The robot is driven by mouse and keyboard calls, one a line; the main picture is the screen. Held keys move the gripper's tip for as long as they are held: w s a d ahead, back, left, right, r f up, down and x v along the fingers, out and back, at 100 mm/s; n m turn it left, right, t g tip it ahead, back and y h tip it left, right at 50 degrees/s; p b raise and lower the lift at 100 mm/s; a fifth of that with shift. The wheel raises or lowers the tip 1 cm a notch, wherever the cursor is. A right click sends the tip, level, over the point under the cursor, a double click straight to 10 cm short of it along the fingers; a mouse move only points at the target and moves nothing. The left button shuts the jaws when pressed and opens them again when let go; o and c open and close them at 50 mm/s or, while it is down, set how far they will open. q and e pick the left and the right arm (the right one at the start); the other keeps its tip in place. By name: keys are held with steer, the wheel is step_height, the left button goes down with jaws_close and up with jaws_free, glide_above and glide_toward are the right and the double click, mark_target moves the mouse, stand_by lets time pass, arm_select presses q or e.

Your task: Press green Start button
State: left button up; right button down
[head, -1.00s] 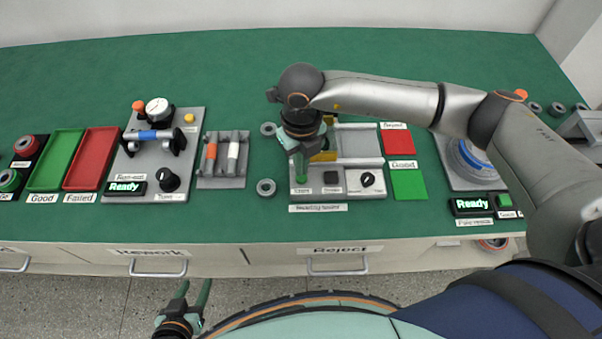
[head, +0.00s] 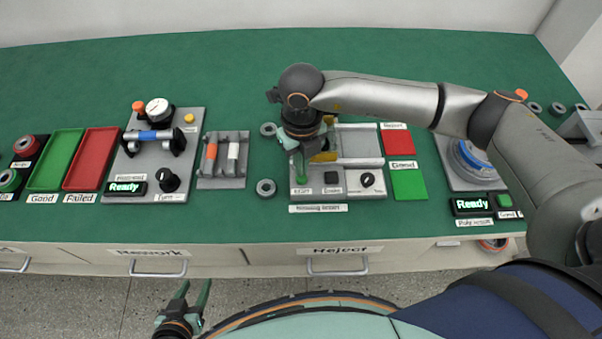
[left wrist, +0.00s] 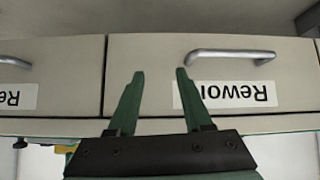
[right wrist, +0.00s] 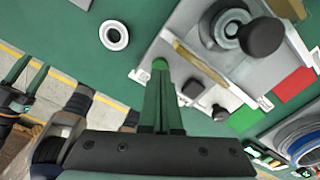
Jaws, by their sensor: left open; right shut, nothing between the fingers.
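My right gripper (head: 301,178) is shut and empty, pointing down over the front left corner of the grey station (head: 345,188). In the right wrist view its closed fingertips (right wrist: 161,74) are at a bright green button (right wrist: 160,63), which they partly hide; I cannot tell whether they touch it. A small label (head: 301,190) lies just in front of the fingertips, too blurred to read surely. A black button (head: 332,178) and a black knob (head: 367,180) sit to the right. My left gripper (head: 196,288) is open and empty, low in front of the table drawers.
Grey rings (head: 266,188) lie left of the station. Red (head: 396,140) and green (head: 408,185) pads lie to its right. Another green button (head: 503,200) is beside the right Ready display (head: 470,205). The Rework drawer (left wrist: 220,75) faces my left gripper. The table's back is clear.

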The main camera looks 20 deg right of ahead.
steer(key=shift+f, duration=0.15)
stand_by(0.4)
steer(key=shift+f+b, duration=0.9)
steer(key=shift+b, duration=0.05)
step_height(320, 180, up, 14)
steer(key=p, duration=0.7)
stand_by(0.7)
